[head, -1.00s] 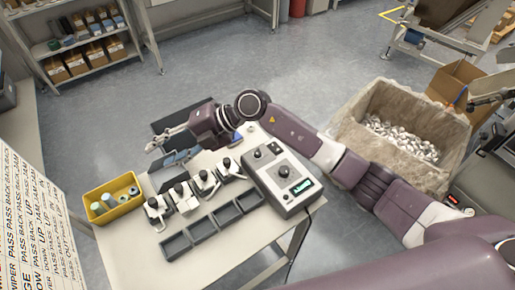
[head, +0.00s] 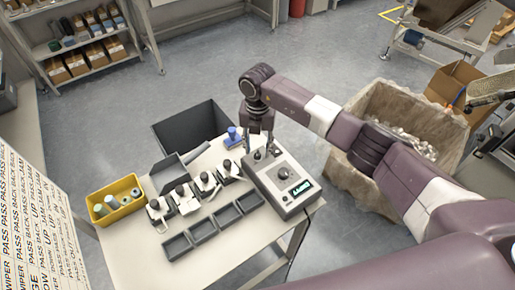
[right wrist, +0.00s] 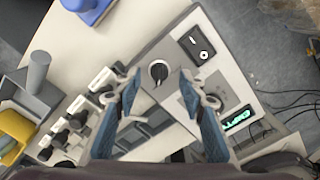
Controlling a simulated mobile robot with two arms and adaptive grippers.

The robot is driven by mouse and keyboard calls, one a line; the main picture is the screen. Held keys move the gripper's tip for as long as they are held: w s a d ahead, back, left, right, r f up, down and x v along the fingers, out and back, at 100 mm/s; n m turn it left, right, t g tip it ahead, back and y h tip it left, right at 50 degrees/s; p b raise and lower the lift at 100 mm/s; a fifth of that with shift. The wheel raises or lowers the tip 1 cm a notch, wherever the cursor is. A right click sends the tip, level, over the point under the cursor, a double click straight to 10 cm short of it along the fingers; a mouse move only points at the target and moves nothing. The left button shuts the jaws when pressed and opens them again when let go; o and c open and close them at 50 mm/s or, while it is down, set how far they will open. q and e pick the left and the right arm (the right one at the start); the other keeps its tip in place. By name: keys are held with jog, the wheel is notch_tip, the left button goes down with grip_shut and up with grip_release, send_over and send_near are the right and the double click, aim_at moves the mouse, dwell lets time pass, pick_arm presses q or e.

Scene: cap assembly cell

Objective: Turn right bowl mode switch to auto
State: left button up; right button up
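A grey control box (head: 290,200) stands at the right end of the table. It has a small black knob (head: 258,154) near its far left corner, a larger dial (head: 284,173) and a lit green display (head: 302,187). My right gripper (head: 259,148) points down over the far end of the box. In the right wrist view its open fingers (right wrist: 160,88) lie on either side of the black knob (right wrist: 159,71), with gaps on both sides. I cannot read the labels, so which knob is the bowl mode switch is unclear. My left gripper is not in view.
A row of several clamp fixtures (head: 183,198) and a dark compartment tray (head: 203,232) lie left of the box. A yellow bin (head: 132,209) is at the left. A blue part (head: 233,136) stands behind the box. A large carton (head: 345,165) stands on the floor at right.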

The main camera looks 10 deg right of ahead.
jog(key=shift+f, duration=1.05)
jog(key=shift+c, duration=0.5)
grip_shut()
